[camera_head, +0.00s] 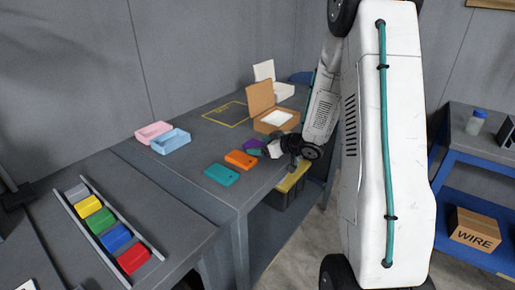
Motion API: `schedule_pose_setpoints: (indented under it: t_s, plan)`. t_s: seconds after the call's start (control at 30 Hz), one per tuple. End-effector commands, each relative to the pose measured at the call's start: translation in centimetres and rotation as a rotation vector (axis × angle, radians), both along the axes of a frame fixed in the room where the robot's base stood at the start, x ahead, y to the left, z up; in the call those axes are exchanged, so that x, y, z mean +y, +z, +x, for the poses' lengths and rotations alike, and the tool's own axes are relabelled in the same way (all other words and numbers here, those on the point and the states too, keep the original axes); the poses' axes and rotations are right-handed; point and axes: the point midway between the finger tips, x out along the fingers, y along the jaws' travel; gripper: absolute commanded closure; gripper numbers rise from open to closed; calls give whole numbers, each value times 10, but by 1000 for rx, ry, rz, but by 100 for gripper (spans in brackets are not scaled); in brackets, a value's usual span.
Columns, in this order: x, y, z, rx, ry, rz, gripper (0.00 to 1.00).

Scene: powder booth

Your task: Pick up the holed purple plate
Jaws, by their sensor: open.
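The purple plate (252,145) lies on the grey table, behind and to the right of the orange plate. My gripper (271,151) is at its right side and hides part of it. Whether the gripper touches it I cannot tell, and any hole in it is too small or hidden to see. The gripper is open, with nothing seen between its fingers. The orange plate (240,159) and the teal plate (222,174) lie in a row toward the front left, each with a small dark hole.
An open cardboard box (265,124) and a white box (283,91) stand behind the gripper. Pink (153,131) and blue (171,142) trays sit at the left. A rack (78,223) of coloured blocks is at the front left. A yellow outline (224,112) marks bare table.

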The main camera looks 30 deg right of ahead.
Motion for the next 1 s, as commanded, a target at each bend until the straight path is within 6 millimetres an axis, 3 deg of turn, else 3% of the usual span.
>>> schedule_pose_setpoints:
  t_s: [0.03, 0.2, 0.57, 0.87, 1.0]
  plan:
    - [0, 0, 0, 0, 0, 0, 27]
    - [0, 0, 0, 0, 0, 0, 75]
    - [0, 3, 0, -1, 0, -1, 76]
    - [0, 37, 0, -5, 1, -2, 76]
    - [-10, 39, -27, 0, -4, 0, 76]
